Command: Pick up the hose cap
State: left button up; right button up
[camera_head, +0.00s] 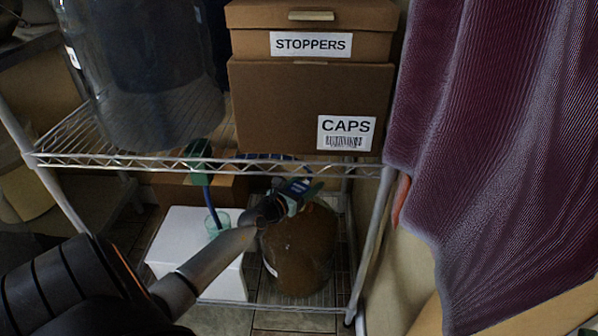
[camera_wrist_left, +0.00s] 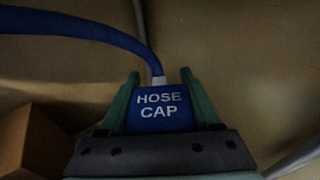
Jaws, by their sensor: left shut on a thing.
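The hose cap (camera_wrist_left: 160,112) is a blue block with the white words HOSE CAP, seen in the left wrist view. My left gripper (camera_wrist_left: 160,82) has its green fingers on both sides of the cap and is shut on it. A blue hose (camera_wrist_left: 80,28) runs from the cap's top to the left. In the head view my left gripper (camera_head: 297,188) is under the upper wire shelf, just above a brown-filled vessel (camera_head: 300,250). The cap shows there only as a small blue patch. I cannot tell whether the cap touches the vessel. My right gripper is not in view.
The wire shelf's front edge (camera_head: 120,161) runs just above my gripper. It carries a large clear bucket (camera_head: 150,80) and cardboard boxes marked STOPPERS (camera_head: 250,45) and CAPS (camera_head: 270,105). A maroon cloth (camera_head: 490,130) hangs right.

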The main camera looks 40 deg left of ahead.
aim_at(307, 181)
pick_arm(q)
jog(key=shift+r, duration=0.15)
jog(key=shift+r+p, duration=0.45)
jog(key=shift+p, duration=0.1)
grip_shut()
notch_tip(307, 181, up, 3)
jog(key=p, duration=0.3)
jog(key=shift+r, duration=0.15)
jog(key=s, duration=0.5)
jog(key=s+d+f, duration=0.1)
jog(key=s, duration=0.2)
jog(key=shift+s, duration=0.1)
jog(key=s+d+b, duration=0.1)
jog(key=s, duration=0.8)
jog(key=shift+w+a+f, duration=0.1)
jog(key=shift+w+a, duration=0.05)
jog(key=shift+w, duration=0.8)
jog(key=shift+w+a+f, duration=0.1)
jog(key=shift+w, duration=0.85)
